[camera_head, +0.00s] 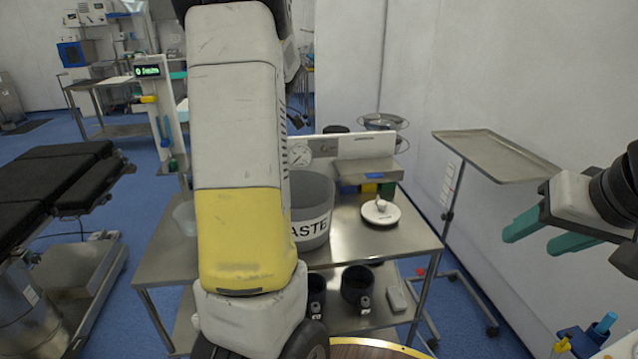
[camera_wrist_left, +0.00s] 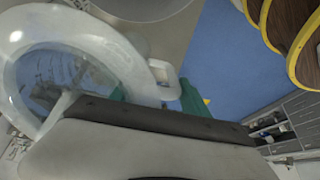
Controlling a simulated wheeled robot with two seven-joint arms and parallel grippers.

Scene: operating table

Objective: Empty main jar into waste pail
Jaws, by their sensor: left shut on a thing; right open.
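The grey waste pail (camera_head: 312,232) stands on the steel table, its label partly hidden behind my left arm. In the left wrist view, my left gripper (camera_wrist_left: 158,97) is shut on the handle (camera_wrist_left: 168,74) of a large clear jar (camera_wrist_left: 105,55), which I take for the main jar. The jar's round rim and see-through inside fill the left of that view. In the head view my left arm hides this gripper. A translucent edge (camera_head: 185,218) shows left of the arm; I cannot tell whether it is the jar. My right gripper (camera_head: 532,234) is open and empty at the right.
A white round lid-like piece with a knob (camera_head: 380,210) lies right of the pail on the steel table (camera_head: 400,240). Dark containers (camera_head: 356,287) stand on the lower shelf. A steel tray stand (camera_head: 495,153) is at the right, and a black operating bed (camera_head: 50,180) at the left.

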